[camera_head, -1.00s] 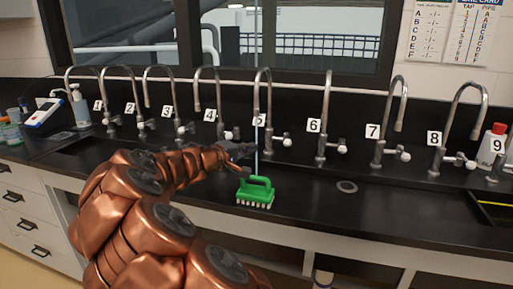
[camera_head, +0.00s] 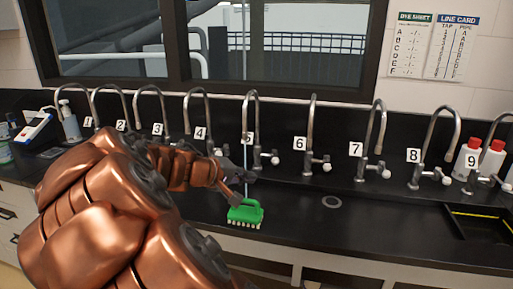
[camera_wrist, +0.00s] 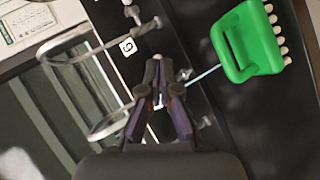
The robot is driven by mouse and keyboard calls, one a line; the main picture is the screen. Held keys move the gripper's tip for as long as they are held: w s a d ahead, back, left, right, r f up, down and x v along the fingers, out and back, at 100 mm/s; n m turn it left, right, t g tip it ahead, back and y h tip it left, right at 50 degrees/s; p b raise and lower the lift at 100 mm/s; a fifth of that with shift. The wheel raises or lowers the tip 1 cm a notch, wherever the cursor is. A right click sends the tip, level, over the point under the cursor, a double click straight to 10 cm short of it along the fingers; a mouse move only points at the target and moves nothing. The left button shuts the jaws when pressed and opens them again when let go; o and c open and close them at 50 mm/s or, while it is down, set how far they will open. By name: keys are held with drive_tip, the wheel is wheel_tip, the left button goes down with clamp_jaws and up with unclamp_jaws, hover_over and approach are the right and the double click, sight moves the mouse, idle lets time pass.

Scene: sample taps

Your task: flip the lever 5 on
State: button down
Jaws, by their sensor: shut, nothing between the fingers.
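Tap 5 stands behind the sink counter in the head view, with its label (camera_head: 247,138) on the wall. Its lever with a white knob (camera_head: 274,160) sticks out right of the tap column. My gripper (camera_head: 246,177) is in front of tap 5, lower and to the left of this knob. It also shows in the wrist view (camera_wrist: 158,62), with fingertips together and nothing held. A pale knob (camera_wrist: 185,75) shows just right of the fingertips there; I cannot tell whose it is. A thin pale line runs down in front of tap 5, perhaps water.
A green brush (camera_head: 245,214) stands on the black counter below my gripper; it is at the upper right in the wrist view (camera_wrist: 250,42). Tap 6 (camera_head: 309,130) stands to the right, tap 4 (camera_head: 199,115) to the left. Red-capped bottles (camera_head: 467,158) are at the far right.

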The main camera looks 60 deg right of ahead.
drive_tip(key=s+a+r+n+y+p, duration=0.1)
drive_tip(key=s+a+y+p, duration=0.3)
drive_tip(key=a, duration=0.7)
drive_tip(key=s+a+r+n+y+p, duration=0.2)
drive_tip(key=s+a+p, duration=0.4)
drive_tip(key=a, duration=0.6)
drive_tip(key=s+a+r+n+y+p, duration=0.2)
drive_tip(key=s+a+y+p, duration=0.3)
drive_tip(key=a, duration=0.6)
drive_tip(key=r+y+p, duration=0.1)
drive_tip(key=p, duration=0.1)
drive_tip(key=shift+s+a+r+t+p, duration=0.15)
drive_tip(key=shift+a+r+t+p, duration=0.05)
drive_tip(key=shift+r+t+p, duration=0.2)
drive_tip(key=shift+s, duration=0.1)
